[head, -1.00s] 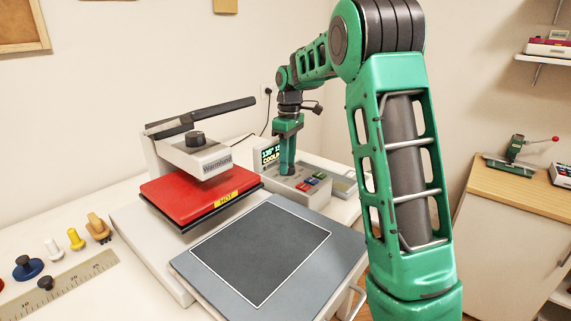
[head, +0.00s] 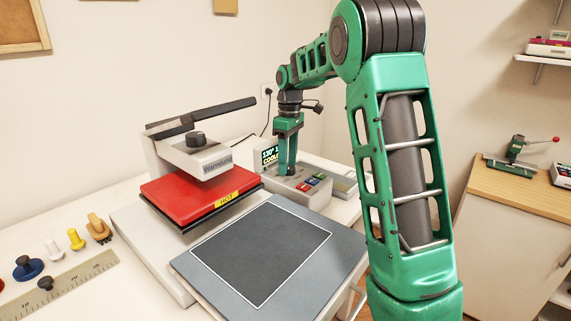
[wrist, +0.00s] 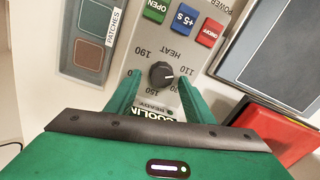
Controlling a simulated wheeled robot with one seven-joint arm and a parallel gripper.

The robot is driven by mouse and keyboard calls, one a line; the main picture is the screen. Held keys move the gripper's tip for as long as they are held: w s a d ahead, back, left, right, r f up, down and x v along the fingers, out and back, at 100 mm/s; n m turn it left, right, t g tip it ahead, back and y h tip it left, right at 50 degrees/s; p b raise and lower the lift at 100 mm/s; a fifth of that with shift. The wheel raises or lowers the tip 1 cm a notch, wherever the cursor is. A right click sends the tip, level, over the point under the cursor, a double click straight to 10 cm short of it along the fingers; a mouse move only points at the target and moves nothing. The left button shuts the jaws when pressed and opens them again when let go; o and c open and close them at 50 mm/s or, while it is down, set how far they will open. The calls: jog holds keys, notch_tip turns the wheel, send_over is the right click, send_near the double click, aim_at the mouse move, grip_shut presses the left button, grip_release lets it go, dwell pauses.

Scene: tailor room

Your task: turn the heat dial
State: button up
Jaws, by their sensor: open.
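The heat dial (wrist: 161,74) is a round black knob on the grey control box, with HEAT and a number scale printed around it. Its white mark points to the right side of the scale. My gripper (wrist: 159,82) is open, with one green finger on each side of the dial in the wrist view and a gap at both sides. In the head view my gripper (head: 287,168) points down over the control box (head: 312,199) and hides the dial. The box's display (head: 269,156) is lit and partly covered by my gripper.
The heat press has a red upper plate (head: 200,190) marked HOT, left of the control box. Its grey lower bed (head: 262,250) lies in front. Green, blue and red buttons (wrist: 186,20) sit near the dial. A PATCHES tray (wrist: 90,38) is beside the box.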

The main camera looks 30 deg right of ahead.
notch_tip(320, 180, up, 10)
jog(key=shift+w+d+r, duration=0.2)
jog(key=shift+w+d, duration=0.05)
dwell(0.6)
